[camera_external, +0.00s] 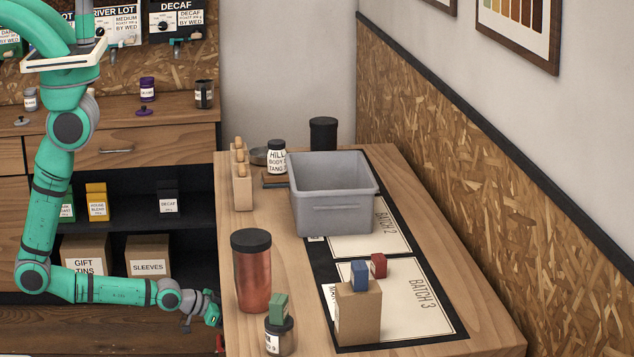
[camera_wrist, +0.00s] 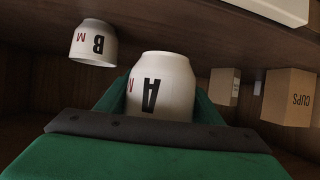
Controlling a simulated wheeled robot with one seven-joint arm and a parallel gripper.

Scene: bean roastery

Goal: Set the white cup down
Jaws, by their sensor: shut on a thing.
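A white cup marked with a black A (camera_wrist: 165,80) fills the middle of the wrist view. My gripper (camera_wrist: 158,105) is shut on it, with a green finger on each side. A second white cup, marked B (camera_wrist: 93,43), stands apart to the left in the wrist view. That view appears upside down, with the brown surface at the top. In the external view my gripper (camera_external: 212,312) is low beside the left edge of the wooden table; the held cup cannot be made out there.
Cardboard boxes, one marked CUPS (camera_wrist: 289,97), stand to the right in the wrist view. On the table (camera_external: 460,300) are a grey bin (camera_external: 335,212), a copper canister (camera_external: 253,280) and a jar (camera_external: 279,338) with a green block. Shelves (camera_external: 195,245) stand behind my arm.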

